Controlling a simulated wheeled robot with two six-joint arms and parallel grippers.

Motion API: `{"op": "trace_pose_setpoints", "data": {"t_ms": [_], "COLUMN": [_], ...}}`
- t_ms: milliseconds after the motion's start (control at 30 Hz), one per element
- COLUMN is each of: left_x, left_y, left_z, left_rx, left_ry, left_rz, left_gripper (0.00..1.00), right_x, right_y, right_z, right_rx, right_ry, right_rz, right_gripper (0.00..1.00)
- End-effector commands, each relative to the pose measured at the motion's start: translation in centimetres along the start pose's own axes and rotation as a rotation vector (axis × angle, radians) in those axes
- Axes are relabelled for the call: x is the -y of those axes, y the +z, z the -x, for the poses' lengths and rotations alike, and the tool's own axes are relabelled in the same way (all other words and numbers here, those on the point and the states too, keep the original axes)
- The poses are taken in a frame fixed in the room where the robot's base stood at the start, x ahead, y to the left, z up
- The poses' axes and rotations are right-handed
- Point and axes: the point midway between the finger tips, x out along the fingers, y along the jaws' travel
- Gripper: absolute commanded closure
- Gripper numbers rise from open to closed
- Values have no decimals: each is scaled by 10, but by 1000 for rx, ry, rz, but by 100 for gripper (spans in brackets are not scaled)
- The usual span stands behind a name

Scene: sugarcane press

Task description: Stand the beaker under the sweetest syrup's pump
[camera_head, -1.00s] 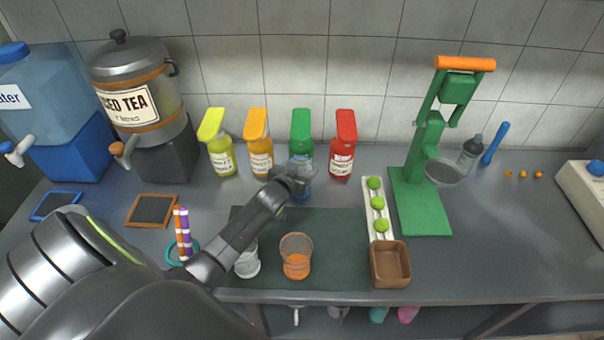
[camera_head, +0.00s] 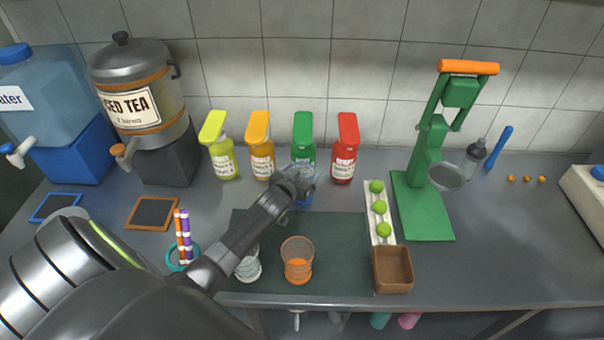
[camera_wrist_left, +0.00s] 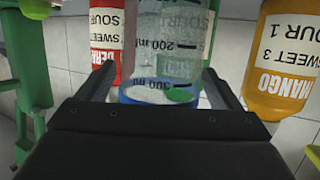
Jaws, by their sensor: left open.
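In the left wrist view the beaker (camera_wrist_left: 160,55) shows ml marks and sits between the fingers. My left gripper (camera_head: 309,185) is open around it. Whether the beaker is exactly beneath the pump spout is hard to tell. The yellow (camera_head: 222,165), orange (camera_head: 261,160) and red (camera_head: 344,165) pump bottles stand in the same row. The orange one's label (camera_wrist_left: 285,60) reads mango, sweet 3, sour 1. My right gripper is out of view.
A tray of limes (camera_head: 372,215), a brown box (camera_head: 392,270) and the green press (camera_head: 425,215) are to the right. A straw holder (camera_head: 180,262) is front left.

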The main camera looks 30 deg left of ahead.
Motion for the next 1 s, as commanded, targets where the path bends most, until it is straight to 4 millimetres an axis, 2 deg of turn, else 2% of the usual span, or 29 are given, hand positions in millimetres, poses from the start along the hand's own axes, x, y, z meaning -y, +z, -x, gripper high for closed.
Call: {"op": "trace_pose_setpoints", "data": {"t_ms": [600,1000], "left_x": [0,0], "left_y": [0,-1], "left_z": [67,75], "left_rx": [-2,0], "left_ry": [0,0], "left_rz": [-1,-1], "left_gripper": [13,13], "right_x": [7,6], "right_y": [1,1], "right_z": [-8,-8], "right_rx": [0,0], "right_ry": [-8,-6], "right_rz": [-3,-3], "right_gripper": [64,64]}}
